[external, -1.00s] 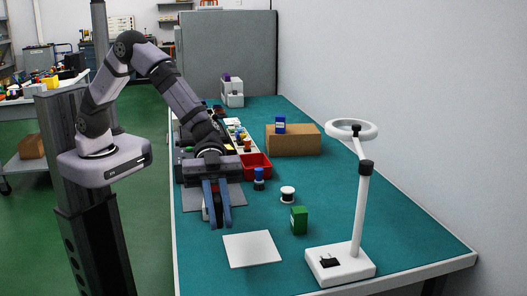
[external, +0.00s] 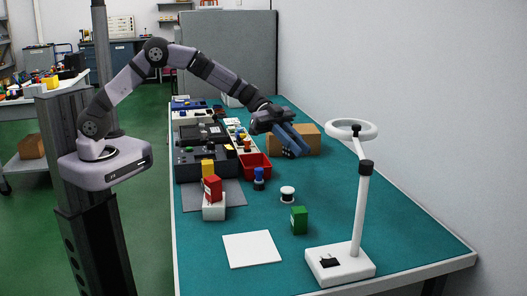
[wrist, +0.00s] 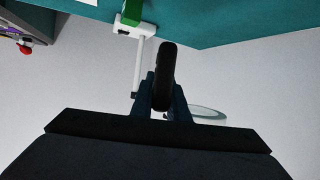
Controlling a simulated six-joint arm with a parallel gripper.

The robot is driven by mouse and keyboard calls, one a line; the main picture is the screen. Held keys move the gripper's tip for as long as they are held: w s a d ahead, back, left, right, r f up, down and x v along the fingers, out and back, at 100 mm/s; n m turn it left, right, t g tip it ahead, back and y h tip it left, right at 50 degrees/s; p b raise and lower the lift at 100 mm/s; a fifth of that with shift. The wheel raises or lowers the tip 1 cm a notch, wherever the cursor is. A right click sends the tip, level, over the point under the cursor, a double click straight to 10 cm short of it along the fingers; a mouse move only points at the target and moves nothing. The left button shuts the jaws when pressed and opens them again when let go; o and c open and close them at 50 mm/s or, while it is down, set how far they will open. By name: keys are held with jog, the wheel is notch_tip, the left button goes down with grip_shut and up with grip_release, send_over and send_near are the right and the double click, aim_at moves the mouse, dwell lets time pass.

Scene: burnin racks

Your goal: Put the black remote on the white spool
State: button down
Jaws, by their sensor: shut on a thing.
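My gripper (external: 297,146) is raised in front of the cardboard box in the external view, its fingers pointing down to the right. In the wrist view it (wrist: 162,99) is shut on a dark, long, rounded thing, which looks like the black remote (wrist: 165,72). The remote cannot be made out in the external view. The white spool (external: 287,194), with white ends and a dark middle, stands upright on the teal table, below and apart from my gripper.
A blue-topped object (external: 259,178) and a red bin (external: 255,166) stand left of the spool. A green box (external: 299,220) and a white ring lamp (external: 361,210) are at its right front. A white square (external: 251,249) lies in front. A cardboard box (external: 307,138) is behind.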

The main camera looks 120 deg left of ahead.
jog(key=shift+a+f+p, duration=0.15)
jog(key=shift+f+p, duration=0.45)
jog(key=shift+f, duration=4.35)
jog(key=shift+f, duration=0.25)
jog(key=c, duration=1.7)
grip_release()
jog(key=shift+r, duration=0.15)
jog(key=shift+r, duration=0.15)
jog(key=b+v, duration=0.2)
jog(key=v, duration=1)
